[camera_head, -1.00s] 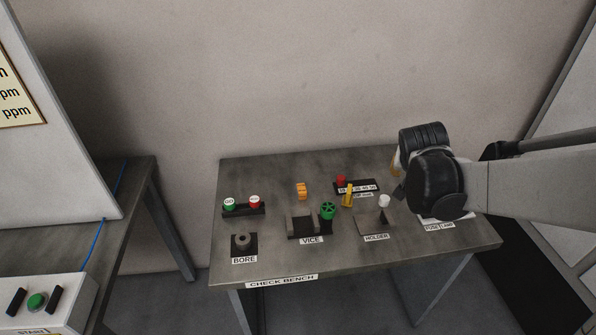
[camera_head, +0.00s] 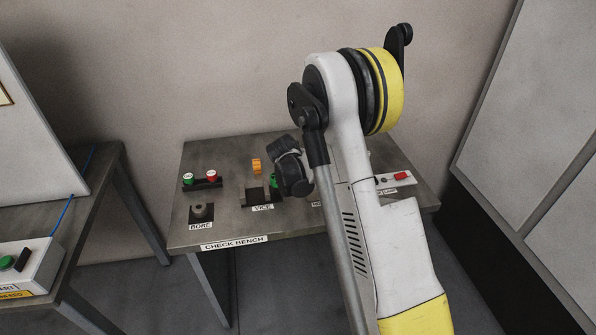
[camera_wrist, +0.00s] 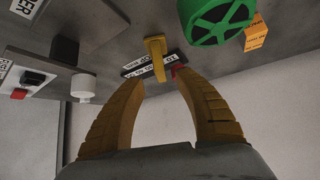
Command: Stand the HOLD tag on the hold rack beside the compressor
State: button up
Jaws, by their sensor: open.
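No tag readable as HOLD, and no hold rack or compressor I can identify, shows in either view. A small red-topped piece (camera_head: 212,176) stands beside a green one (camera_head: 188,179) on a dark rack (camera_head: 207,184) at the bench's back left; their lettering is too small to read. An orange block with small print (camera_wrist: 257,32) stands on the bench, also in the head view (camera_head: 256,166). My gripper (camera_wrist: 160,76) is open and empty, its yellow fingers apart. In the head view its fingers are hidden and my arm covers the bench's middle.
The check bench (camera_head: 230,232) bears a bore block (camera_head: 201,212), a vice (camera_head: 255,197) and a green wheel (camera_wrist: 217,22). A yellow piece (camera_wrist: 155,47) stands by a labelled black strip (camera_wrist: 150,66). A control box (camera_head: 25,268) sits on the left table.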

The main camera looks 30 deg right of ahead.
jog(key=b+x, duration=0.2)
jog(key=x, duration=0.3)
jog(key=shift+c, duration=0.8)
grip_shut()
jog(key=shift+r, duration=0.1)
notch_tip(320, 180, up, 4)
jog(key=shift+r+p, duration=0.15)
jog(key=shift+p, duration=0.95)
jog(key=s+d+r+p, duration=0.35)
jog(key=s+r, duration=0.35)
jog(key=s, duration=0.4)
jog(key=s+a+r+n+t+y, duration=0.1)
jog(key=s+a+n, duration=0.3)
jog(key=a, duration=0.8)
jog(key=s+a+r+n+t+y+b, duration=0.1)
jog(key=s+a+n+y, duration=0.2)
jog(key=a, duration=1)
jog(key=s+y, duration=0.1)
jog(key=s, duration=0.1)
jog(key=shift+s+r+n+y, duration=0.25)
jog(key=shift+s+n+y, duration=0.05)
jog(key=shift+n, duration=0.1)
